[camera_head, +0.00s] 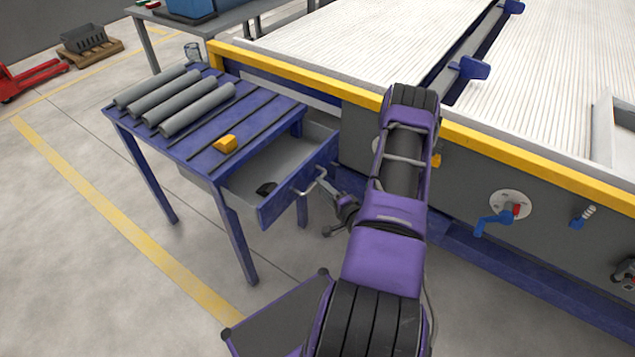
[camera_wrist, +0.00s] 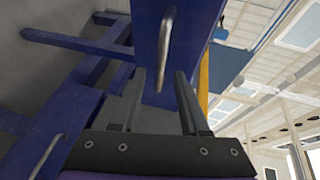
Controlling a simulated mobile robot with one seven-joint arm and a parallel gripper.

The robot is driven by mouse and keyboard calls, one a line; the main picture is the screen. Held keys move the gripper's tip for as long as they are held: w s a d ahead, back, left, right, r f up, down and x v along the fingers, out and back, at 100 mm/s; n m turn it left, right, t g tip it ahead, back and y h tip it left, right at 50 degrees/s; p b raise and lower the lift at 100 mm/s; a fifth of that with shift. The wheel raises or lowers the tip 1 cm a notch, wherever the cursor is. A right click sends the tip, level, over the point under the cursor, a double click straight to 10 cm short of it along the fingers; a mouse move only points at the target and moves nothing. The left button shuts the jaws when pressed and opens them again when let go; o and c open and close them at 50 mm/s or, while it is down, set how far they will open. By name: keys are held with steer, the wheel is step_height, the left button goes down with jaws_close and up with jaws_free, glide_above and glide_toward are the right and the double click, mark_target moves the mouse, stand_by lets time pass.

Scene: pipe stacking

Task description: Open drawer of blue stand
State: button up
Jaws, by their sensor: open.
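The blue stand (camera_head: 187,152) is at the left in the head view. Its grey drawer (camera_head: 285,158) is pulled out to the right, its inside showing. A metal handle (camera_head: 309,182) is on the blue drawer front (camera_head: 277,207). My gripper (camera_head: 338,203) is just right of the handle in the head view, partly hidden by my arm. In the wrist view my gripper (camera_wrist: 161,80) is open, and the handle (camera_wrist: 167,42) lines up with the gap between its fingers. I cannot tell whether the fingers touch it.
Several grey pipes (camera_head: 196,109) and a yellow object (camera_head: 225,144) lie on the stand. A dark item (camera_head: 266,188) is in the drawer. A large machine table with a yellow edge (camera_head: 500,150) stands behind and right. Clear floor (camera_head: 110,240) lies left.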

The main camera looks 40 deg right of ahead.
steer(key=s+r+p, duration=0.1)
steer(key=s+r, duration=0.1)
steer(key=s, duration=1.1)
steer(key=shift+a+r, duration=0.25)
steer(key=shift+a, duration=0.05)
steer(key=shift+w, duration=0.15)
